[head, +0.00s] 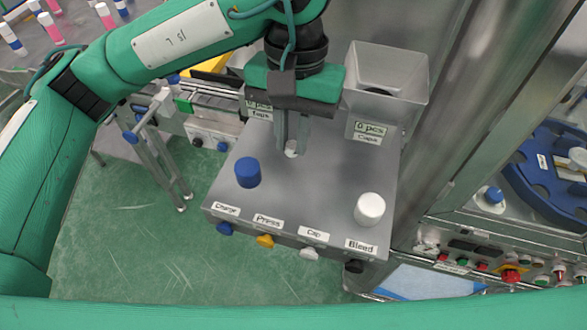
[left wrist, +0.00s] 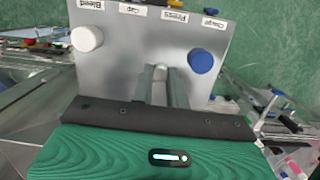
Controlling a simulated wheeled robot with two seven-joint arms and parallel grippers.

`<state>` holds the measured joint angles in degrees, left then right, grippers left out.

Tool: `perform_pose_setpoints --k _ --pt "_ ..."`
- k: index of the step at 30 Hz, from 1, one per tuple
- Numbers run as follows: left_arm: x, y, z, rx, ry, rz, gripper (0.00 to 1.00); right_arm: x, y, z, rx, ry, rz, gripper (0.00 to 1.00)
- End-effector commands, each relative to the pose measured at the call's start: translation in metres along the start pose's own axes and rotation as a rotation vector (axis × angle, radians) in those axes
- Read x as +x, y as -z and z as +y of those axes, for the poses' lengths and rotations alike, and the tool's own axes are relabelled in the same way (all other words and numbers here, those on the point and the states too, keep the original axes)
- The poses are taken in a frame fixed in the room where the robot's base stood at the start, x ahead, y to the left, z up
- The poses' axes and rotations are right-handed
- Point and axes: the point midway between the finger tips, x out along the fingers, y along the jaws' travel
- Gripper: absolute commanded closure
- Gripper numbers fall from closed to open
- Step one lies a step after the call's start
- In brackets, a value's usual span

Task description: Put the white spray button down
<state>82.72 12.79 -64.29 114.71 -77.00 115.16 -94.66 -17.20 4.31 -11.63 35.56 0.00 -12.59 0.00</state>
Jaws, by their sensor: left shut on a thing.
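My left gripper (head: 291,150) points down over the grey metal work surface and is shut on a small white spray button (head: 291,149). Only a little of the button shows between the fingertips. In the left wrist view the gripper's two fingers (left wrist: 163,82) reach toward the surface, and the button is mostly hidden between them. I cannot tell whether the button touches the surface. My right gripper is not in view.
A blue cap (head: 248,172) and a larger white cap (head: 370,209) stand on the work surface (head: 310,200), left and right of my gripper. A metal hopper (head: 388,80) stands behind. Labelled buttons line the front edge. The surface between the caps is clear.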

Motion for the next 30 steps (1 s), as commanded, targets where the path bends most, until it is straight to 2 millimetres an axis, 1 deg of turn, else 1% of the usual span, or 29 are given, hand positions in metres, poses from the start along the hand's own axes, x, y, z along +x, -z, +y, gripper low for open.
perform_pose_setpoints --k 1,6,12,17,21,24,30 --pt "0.007 0.000 0.000 0.000 -0.001 -0.005 1.00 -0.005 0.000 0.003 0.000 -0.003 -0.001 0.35" --pt "0.036 0.005 0.000 0.001 -0.001 -0.005 1.00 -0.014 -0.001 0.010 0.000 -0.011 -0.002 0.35" --pt "0.060 0.009 -0.001 -0.001 0.000 -0.002 1.00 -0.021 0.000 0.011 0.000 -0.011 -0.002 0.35" --pt "0.072 0.010 -0.001 -0.001 0.000 -0.003 1.00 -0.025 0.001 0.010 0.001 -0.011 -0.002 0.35" --pt "0.091 0.013 -0.002 -0.002 0.000 -0.003 1.00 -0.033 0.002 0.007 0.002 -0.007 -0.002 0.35" --pt "0.101 0.015 -0.001 -0.001 0.000 -0.002 1.00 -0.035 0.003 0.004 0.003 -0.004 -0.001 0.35" --pt "0.104 0.016 -0.001 0.000 0.000 0.001 1.00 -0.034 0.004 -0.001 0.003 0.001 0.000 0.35"
